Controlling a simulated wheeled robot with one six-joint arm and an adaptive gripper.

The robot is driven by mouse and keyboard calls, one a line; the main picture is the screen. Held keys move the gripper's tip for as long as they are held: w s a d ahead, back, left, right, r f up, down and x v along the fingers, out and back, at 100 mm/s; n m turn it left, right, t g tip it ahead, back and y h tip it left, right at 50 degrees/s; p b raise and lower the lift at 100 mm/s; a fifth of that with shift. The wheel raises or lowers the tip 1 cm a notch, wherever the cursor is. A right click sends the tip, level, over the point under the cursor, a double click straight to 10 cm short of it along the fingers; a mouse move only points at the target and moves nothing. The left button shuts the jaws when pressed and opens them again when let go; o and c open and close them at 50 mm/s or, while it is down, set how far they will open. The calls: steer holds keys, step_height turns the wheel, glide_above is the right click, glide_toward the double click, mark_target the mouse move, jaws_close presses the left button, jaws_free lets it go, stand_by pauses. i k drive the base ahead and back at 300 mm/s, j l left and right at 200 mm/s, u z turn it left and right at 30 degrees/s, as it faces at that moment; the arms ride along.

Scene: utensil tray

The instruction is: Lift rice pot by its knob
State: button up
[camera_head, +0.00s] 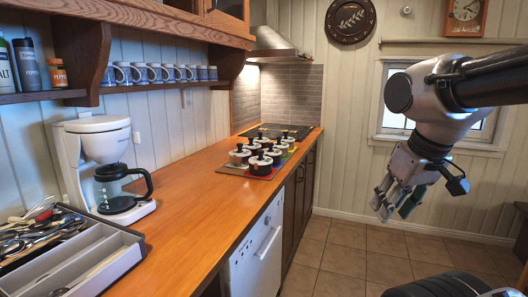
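Several small pots (259,163) with dark lids and knobs stand close together on the wooden counter, on coloured mats in front of the cooktop. Their labels are too small to read, so I cannot tell which is the rice pot. My gripper (396,208) hangs at the right, over the floor and well away from the pots. It points down, its fingers look apart, and nothing shows between them.
The wooden counter (190,215) is clear between the coffee maker (100,165) and the pots. A grey utensil tray (75,262) sits at the near left. A mug shelf (150,86) overhangs the left side. Open tiled floor lies right of the counter.

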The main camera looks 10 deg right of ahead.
mark_target(284, 147)
steer(key=i+l+u, duration=0.2)
steer(key=u, duration=0.2)
steer(key=i+l+u, duration=0.15)
steer(key=l+u, duration=0.2)
steer(key=i+l+u, duration=0.1)
steer(key=l, duration=0.3)
steer(key=i+l+u, duration=0.1)
steer(key=i+l, duration=0.15)
steer(key=l, duration=0.15)
steer(key=i+l+u, duration=0.15)
steer(key=l, duration=0.3)
steer(key=i+l+u, duration=0.1)
steer(key=l, duration=0.3)
steer(key=i+l, duration=0.1)
steer(key=l, duration=0.3)
steer(key=i+l, duration=0.1)
steer(key=l, duration=0.35)
steer(key=i+l, duration=0.1)
steer(key=l, duration=0.3)
steer(key=i+l, duration=0.1)
steer(key=l, duration=0.3)
steer(key=i+l, duration=0.1)
steer(key=l, duration=0.35)
steer(key=i+l, duration=0.1)
steer(key=l, duration=0.3)
steer(key=u, duration=0.05)
